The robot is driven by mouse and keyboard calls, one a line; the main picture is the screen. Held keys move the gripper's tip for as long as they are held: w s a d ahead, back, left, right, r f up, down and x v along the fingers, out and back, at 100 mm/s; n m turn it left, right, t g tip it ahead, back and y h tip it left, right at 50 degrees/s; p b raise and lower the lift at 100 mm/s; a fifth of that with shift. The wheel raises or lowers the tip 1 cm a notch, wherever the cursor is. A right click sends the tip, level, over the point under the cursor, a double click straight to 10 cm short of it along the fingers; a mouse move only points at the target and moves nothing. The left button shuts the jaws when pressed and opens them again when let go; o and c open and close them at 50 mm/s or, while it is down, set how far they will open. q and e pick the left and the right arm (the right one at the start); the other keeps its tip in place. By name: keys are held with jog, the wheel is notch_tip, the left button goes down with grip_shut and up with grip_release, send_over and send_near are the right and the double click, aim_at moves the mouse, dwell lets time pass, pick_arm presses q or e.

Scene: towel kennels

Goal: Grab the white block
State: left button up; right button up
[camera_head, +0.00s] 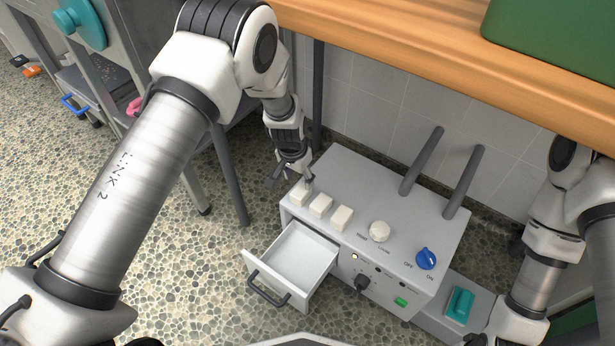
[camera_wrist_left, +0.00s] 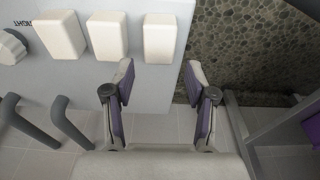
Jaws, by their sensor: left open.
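Three white blocks stand in a row along the left edge of the grey box's top: the leftmost block (camera_head: 299,194), the middle block (camera_head: 320,206) and the right block (camera_head: 341,218). My left gripper (camera_head: 290,183) is open and empty, close by the leftmost block. In the left wrist view, that block (camera_wrist_left: 160,38) lies ahead, roughly in line with the gap between the open fingers (camera_wrist_left: 157,82). The other two blocks, the middle (camera_wrist_left: 106,36) and the far one (camera_wrist_left: 60,36), are left of the fingers. My right gripper is out of sight.
The grey box (camera_head: 358,182) also carries a white knob (camera_head: 379,231), a blue knob (camera_head: 426,259) and two upright dark bars (camera_head: 422,160). An open drawer (camera_head: 300,258) juts from its front. A wooden tabletop (camera_head: 400,45) overhangs behind. A teal object (camera_head: 460,305) sits at the right.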

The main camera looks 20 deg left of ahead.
aim_at(301, 190)
pick_arm(q)
jog(key=f+b, duration=0.1)
jog(key=f, duration=0.1)
jog(key=f+b, duration=0.1)
jog(key=f, duration=0.2)
jog(key=f+b, duration=0.1)
jog(key=f, duration=0.1)
jog(key=shift+w+d+f, duration=0.15)
jog(key=shift+w, duration=0.2)
grip_shut()
